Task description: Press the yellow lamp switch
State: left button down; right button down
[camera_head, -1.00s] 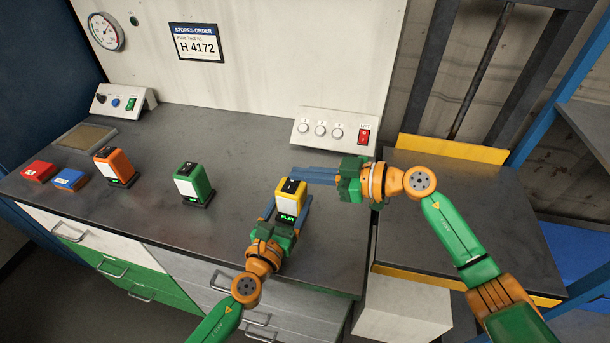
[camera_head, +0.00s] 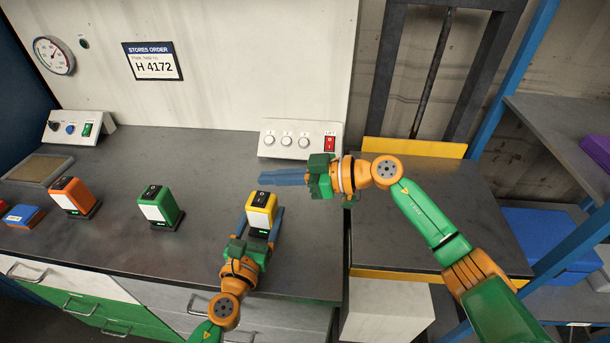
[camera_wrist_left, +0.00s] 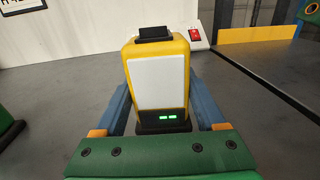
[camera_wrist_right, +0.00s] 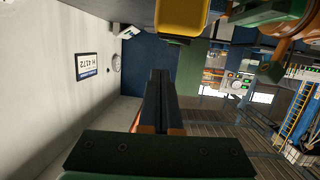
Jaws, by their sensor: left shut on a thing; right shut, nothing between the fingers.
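The yellow lamp (camera_head: 262,212) stands upright on the grey bench, with a white front panel, a black rocker switch (camera_head: 262,197) on top and a green lit display at its base. My left gripper (camera_head: 262,226) is shut on the yellow lamp, one finger along each side, as the left wrist view shows the lamp (camera_wrist_left: 158,80) between the blue fingers. The switch also shows in the left wrist view (camera_wrist_left: 155,33). My right gripper (camera_head: 268,178) is shut and empty, its fingers pointing left just above and behind the lamp's top. In the right wrist view part of the yellow lamp (camera_wrist_right: 182,15) shows at the top edge.
A green lamp (camera_head: 161,208) and an orange lamp (camera_head: 75,197) stand to the left, near a blue block (camera_head: 24,216). A panel with knobs and a red lift switch (camera_head: 329,143) stands behind my right gripper. Shelving (camera_head: 560,135) is at the right.

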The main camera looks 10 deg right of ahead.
jog(key=v, duration=1)
jog(key=shift+w+d+r, duration=0.2)
jog(key=shift+r, duration=0.1)
